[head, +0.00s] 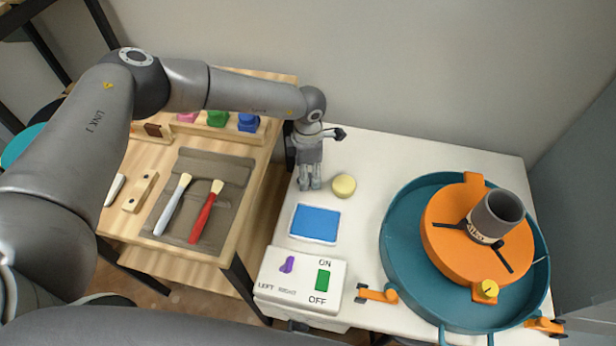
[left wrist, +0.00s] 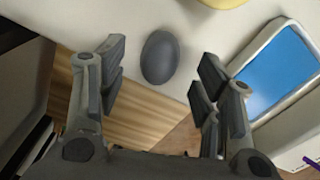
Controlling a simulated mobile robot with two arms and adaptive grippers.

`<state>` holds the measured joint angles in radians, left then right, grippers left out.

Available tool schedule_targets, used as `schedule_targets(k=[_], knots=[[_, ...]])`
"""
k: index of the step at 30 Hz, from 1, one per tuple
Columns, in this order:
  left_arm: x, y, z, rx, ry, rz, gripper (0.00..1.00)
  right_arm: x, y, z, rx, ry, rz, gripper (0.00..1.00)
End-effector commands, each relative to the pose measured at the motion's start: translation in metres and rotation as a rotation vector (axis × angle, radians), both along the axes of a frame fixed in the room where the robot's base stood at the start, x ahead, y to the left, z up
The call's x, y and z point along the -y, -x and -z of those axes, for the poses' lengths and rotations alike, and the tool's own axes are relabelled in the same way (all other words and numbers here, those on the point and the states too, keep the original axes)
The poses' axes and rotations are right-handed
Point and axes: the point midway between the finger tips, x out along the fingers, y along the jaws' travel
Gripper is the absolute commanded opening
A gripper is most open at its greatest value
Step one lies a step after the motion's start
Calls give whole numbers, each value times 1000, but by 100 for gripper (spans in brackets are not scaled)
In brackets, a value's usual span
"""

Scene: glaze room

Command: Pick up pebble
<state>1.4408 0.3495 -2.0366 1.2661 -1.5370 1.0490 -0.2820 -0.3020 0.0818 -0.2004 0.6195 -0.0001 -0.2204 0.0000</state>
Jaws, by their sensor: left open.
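The pebble (left wrist: 160,57) is a smooth dark grey oval in the left wrist view. It lies on the white table top (left wrist: 205,25) near the table's edge. My left gripper (left wrist: 163,68) is open, with one finger on each side of the pebble in that picture and a gap to both. In the head view my left gripper (head: 310,184) points down over the left edge of the white table. I cannot make out the pebble there; the gripper seems to hide it. My right gripper is not in view.
A round yellow sponge (head: 343,186) sits just right of my left gripper. A blue-filled tray (head: 315,223) and a switch box (head: 300,282) lie in front. A teal basin (head: 395,262) with an orange wheel stands right. A wooden bench (head: 262,185) with brushes stands left, across a gap.

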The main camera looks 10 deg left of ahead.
Motion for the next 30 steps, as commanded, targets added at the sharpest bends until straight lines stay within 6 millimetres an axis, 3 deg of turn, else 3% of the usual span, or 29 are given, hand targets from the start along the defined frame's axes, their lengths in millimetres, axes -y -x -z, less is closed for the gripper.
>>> schedule_targets(k=[5, 13, 24, 30], knots=[[0, 0, 21, 0, -1, -1, 60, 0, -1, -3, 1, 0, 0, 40], [0, 0, 23, 1, 1, -1, 59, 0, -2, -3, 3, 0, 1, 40], [0, 0, 23, 1, 1, -1, 11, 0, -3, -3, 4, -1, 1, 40], [0, -1, 23, 1, 1, -1, 10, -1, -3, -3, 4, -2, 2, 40]])
